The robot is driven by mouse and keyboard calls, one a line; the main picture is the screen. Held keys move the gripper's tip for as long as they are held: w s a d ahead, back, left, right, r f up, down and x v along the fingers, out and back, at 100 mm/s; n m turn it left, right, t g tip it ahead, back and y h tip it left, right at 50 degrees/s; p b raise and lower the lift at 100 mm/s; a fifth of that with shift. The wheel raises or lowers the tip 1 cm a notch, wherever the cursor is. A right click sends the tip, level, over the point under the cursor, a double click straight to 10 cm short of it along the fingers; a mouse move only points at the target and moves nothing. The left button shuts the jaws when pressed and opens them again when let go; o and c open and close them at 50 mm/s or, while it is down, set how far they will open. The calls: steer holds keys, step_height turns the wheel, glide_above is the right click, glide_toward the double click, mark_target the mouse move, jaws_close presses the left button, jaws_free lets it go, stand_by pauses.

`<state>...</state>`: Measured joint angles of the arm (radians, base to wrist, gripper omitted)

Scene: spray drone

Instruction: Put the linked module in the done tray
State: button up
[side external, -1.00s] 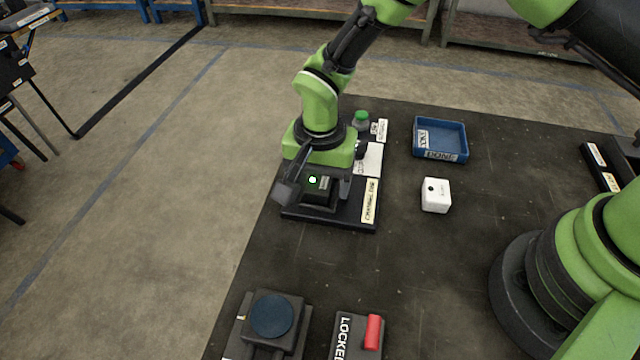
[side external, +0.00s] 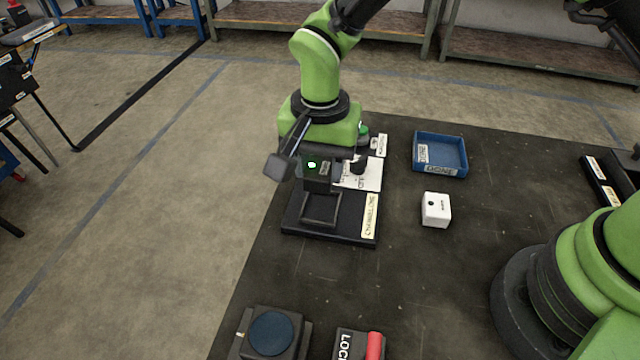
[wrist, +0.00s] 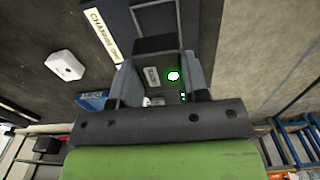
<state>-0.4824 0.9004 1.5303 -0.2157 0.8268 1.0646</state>
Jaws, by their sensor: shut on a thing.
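The linked module (side external: 322,184), a dark box with a lit green-ringed light and a small label, is between the fingers of my gripper (side external: 317,170). My gripper is shut on it and holds it above the dark channel one stand (side external: 347,232), whose square holder is empty. In the wrist view the module (wrist: 158,88) sits between both fingers, its green light facing the camera. The blue done tray (side external: 450,142) stands at the back right of the table, to the right of my gripper, and looks empty.
A white box (side external: 436,210) stands in front of the done tray. A green-capped item (side external: 363,131) and a white label sheet (side external: 365,178) are behind the stand. A blue round button (side external: 271,333) and a red-handled lock block (side external: 373,346) are at the front.

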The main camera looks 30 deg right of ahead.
step_height(320, 180, up, 4)
steer(key=shift+f, duration=0.25)
steer(key=shift+d+r, duration=0.1)
steer(key=shift+d, duration=0.15)
steer(key=w+d+m, duration=0.2)
steer(key=d+m, duration=0.2)
steer(key=d, duration=0.8)
steer(key=m, duration=0.5)
glide_above(437, 156)
step_height(437, 156, down, 10)
steer(key=shift+s+f, duration=0.1)
steer(key=shift+f, duration=0.4)
steer(key=o, duration=1)
steer(key=shift+f, duration=0.1)
